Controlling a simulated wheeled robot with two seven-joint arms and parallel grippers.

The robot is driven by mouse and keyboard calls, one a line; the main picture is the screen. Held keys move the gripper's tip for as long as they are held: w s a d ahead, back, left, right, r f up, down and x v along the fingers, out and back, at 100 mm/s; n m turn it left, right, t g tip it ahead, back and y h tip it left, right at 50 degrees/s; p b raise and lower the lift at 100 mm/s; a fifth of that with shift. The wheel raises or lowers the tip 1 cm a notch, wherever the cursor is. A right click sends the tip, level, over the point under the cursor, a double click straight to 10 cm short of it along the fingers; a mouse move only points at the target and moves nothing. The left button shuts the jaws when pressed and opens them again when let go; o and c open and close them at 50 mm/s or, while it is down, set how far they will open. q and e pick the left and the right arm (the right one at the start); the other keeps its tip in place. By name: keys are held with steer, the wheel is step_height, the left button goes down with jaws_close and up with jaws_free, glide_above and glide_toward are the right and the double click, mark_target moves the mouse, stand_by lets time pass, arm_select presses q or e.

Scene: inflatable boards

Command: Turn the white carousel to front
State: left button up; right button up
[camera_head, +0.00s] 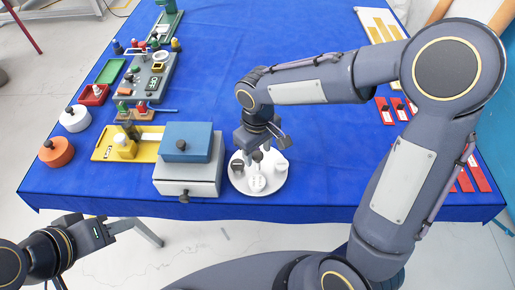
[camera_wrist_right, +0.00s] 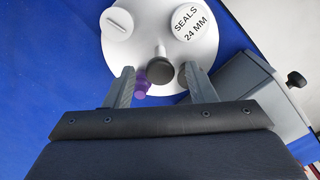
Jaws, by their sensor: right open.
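The white carousel (camera_head: 237,183) is a round white disc on the blue table, right of the grey and blue boxes. In the right wrist view the disc (camera_wrist_right: 150,40) carries a slotted white pot (camera_wrist_right: 117,23) and a lid labelled "SEALS 24 MM" (camera_wrist_right: 192,25). A purple item (camera_wrist_right: 141,86) is partly hidden by the left finger. My left gripper (camera_head: 107,230) is off the table's front-left; its jaw state is unclear.
A grey drawer box (camera_head: 190,188) with a blue box (camera_head: 188,142) on top stands close left of the carousel. A yellow tray (camera_head: 108,148), an orange pot (camera_head: 56,152) and a white pot (camera_head: 75,119) lie further left. Red cards (camera_head: 478,176) lie at the right edge. The table's middle is clear.

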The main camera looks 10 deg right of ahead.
steer(key=shift+c, duration=0.2)
jaws_close()
stand_by(0.4)
